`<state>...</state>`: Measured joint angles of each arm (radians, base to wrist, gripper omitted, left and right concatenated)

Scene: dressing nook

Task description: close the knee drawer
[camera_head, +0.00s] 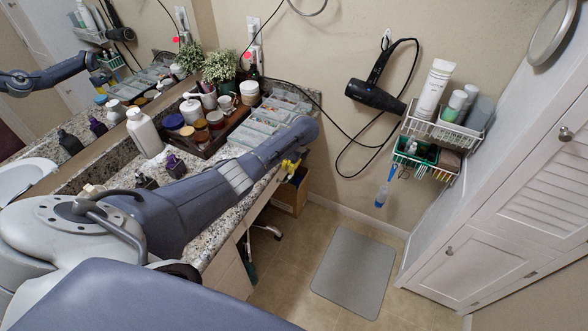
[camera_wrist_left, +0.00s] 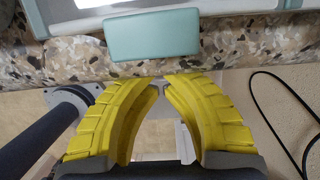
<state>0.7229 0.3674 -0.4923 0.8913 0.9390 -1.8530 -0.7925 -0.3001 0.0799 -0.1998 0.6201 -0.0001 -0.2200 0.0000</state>
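The knee drawer is under the granite counter (camera_head: 215,222). A pale strip that seems to be its front (camera_head: 258,208) shows below the counter edge in the head view. How far it stands out is hard to tell, as my left arm covers part of the counter. My left gripper (camera_head: 290,166) has yellow fingers and points down at the counter's front edge. In the left wrist view its fingers (camera_wrist_left: 162,82) are a little apart, with nothing clearly held. A small grey part and a white panel (camera_wrist_left: 186,145) show between them. My right gripper is not in view.
A tray (camera_head: 205,145) of jars and clear organizers (camera_head: 262,125) crowd the counter. A brown box (camera_head: 290,197) stands below. A hair dryer (camera_head: 375,95) with hanging cords and a wire rack (camera_head: 440,130) are on the wall. The floor around the grey mat (camera_head: 352,272) is clear.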

